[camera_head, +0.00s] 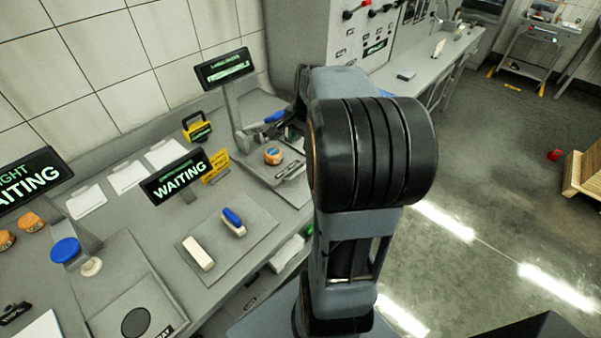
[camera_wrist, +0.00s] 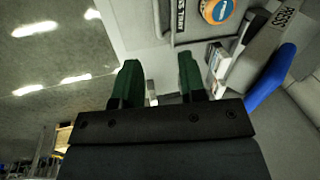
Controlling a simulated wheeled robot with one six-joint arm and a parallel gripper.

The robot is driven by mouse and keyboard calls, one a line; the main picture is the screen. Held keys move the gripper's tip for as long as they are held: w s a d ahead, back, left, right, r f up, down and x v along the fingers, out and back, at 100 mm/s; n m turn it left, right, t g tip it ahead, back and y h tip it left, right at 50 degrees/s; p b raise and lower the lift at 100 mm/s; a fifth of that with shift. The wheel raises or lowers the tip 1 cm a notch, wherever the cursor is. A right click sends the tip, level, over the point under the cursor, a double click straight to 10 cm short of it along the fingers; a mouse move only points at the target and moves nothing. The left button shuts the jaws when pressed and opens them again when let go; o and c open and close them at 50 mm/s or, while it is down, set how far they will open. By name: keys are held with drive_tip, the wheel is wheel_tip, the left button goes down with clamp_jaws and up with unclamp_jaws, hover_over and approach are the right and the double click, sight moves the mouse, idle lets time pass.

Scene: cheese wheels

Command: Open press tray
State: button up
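The press station (camera_head: 247,160) stands on the grey bench in the head view, with a blue-tipped lever (camera_head: 274,117). An orange-topped cheese wheel (camera_head: 272,156) sits at it. In the wrist view, the cheese wheel (camera_wrist: 217,10) is at the top, beside a flat grey panel (camera_wrist: 192,28) with a dark label strip, which seems to be the press tray. A block marked PRESS (camera_wrist: 272,35) and the blue lever end (camera_wrist: 272,78) are at the right. My gripper (camera_wrist: 157,78) has two green fingers spread apart with nothing between them. It is hidden behind my arm in the head view.
A WAITING sign (camera_head: 178,177), a mat with a white block (camera_head: 198,253) and a blue-topped brush (camera_head: 233,221) are on the bench to the left. A yellow-framed device (camera_head: 198,127) stands near the wall. The floor (camera_head: 480,190) at right is mostly open.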

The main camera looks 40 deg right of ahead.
sight(299, 171)
drive_tip(key=shift+m, duration=0.5)
drive_tip(key=f, duration=0.4)
drive_tip(key=w+d+f, duration=0.1)
drive_tip(key=f, duration=0.4)
drive_tip(key=w+f, duration=0.1)
drive_tip(key=f, duration=0.4)
drive_tip(key=shift+w+d+f+p, duration=0.2)
drive_tip(key=shift+w+f+p, duration=0.05)
drive_tip(key=shift+p, duration=0.1)
drive_tip(key=shift+c, duration=0.3)
clamp_jaws()
